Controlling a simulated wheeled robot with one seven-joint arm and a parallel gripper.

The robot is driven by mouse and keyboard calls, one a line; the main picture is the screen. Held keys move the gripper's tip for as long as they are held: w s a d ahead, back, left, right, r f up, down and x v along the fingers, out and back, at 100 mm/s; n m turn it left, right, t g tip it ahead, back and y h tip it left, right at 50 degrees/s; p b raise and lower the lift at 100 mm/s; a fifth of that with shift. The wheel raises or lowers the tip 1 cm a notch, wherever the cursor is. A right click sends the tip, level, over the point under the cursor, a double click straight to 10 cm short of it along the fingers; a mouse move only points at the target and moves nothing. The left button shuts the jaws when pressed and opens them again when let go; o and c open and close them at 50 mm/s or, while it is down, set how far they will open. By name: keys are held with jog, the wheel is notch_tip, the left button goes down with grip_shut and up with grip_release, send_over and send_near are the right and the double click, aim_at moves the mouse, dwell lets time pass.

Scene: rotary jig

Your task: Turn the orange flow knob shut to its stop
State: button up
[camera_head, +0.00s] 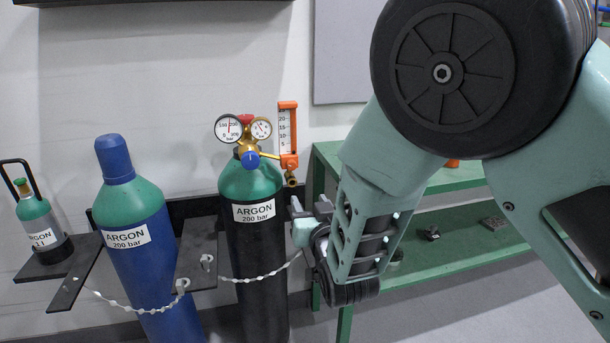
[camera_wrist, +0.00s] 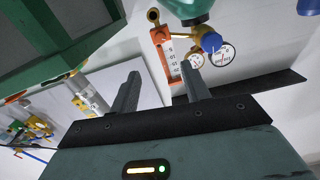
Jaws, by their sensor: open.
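The orange flow meter (camera_head: 287,130) stands upright at the right of the regulator on the black argon cylinder (camera_head: 258,270). The orange part at its foot (camera_head: 289,161), where the flow knob sits, is small, and I cannot tell its turn angle. The wrist view shows the flow meter (camera_wrist: 166,58) upside down, its orange foot (camera_wrist: 160,36) uppermost, beyond my fingers. My gripper (camera_head: 308,208) is below and slightly right of the flow meter, apart from it. In the wrist view my gripper (camera_wrist: 160,75) is open, with nothing between its fingers.
Two round gauges (camera_head: 229,128) and a blue knob (camera_head: 251,160) are close left of the flow meter. A blue argon cylinder (camera_head: 135,250) and a small bottle (camera_head: 36,220) stand farther left. A chain (camera_head: 262,277) crosses the black cylinder. A green shelf (camera_head: 450,250) stands right.

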aim_at(292, 168)
jog(key=p+x, duration=0.1)
jog(key=x, duration=1.6)
jog(key=shift+w+f, duration=0.1)
jog(key=c, duration=1)
